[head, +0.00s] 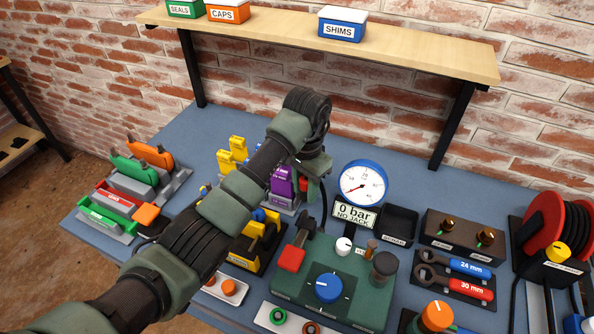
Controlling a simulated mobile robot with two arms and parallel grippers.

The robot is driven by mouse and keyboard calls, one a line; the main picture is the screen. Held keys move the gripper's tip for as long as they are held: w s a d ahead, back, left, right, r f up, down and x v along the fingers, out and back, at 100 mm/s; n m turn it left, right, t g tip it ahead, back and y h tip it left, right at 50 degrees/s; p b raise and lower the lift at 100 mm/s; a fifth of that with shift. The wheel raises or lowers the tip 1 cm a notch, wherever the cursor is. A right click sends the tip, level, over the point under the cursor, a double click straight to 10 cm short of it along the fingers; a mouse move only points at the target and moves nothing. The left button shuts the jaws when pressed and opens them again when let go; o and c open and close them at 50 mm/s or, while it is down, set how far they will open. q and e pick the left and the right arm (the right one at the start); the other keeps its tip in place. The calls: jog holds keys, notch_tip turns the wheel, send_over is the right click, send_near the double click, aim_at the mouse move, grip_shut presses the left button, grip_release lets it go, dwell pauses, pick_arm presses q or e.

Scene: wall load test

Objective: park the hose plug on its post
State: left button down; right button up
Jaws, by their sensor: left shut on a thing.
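My left arm reaches in from the lower left and bends down over the middle of the bench. My left gripper (312,172) is low beside a purple block (283,184), left of the round gauge (362,187). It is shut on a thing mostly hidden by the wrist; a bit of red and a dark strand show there. I cannot make out whether this is the hose plug. I cannot tell which upright is the plug's post. My right gripper is not in view.
A green pump unit (352,307) with a blue knob (328,288) and red-ended lever (291,258) stands in front. A red hose reel (556,226) is far right. A shelf (420,52) overhangs the back.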

aim_at(305, 212)
pick_arm(q)
notch_tip(305, 212, down, 4)
jog(key=shift+f+b, duration=0.25)
jog(key=shift+b, duration=0.75)
jog(key=shift+f, duration=0.4)
jog(key=shift+f, duration=0.2)
jog(key=shift+f+b, duration=0.65)
jog(key=shift+f, duration=0.4)
jog(key=c, duration=1)
grip_release()
jog(key=shift+o, duration=0.2)
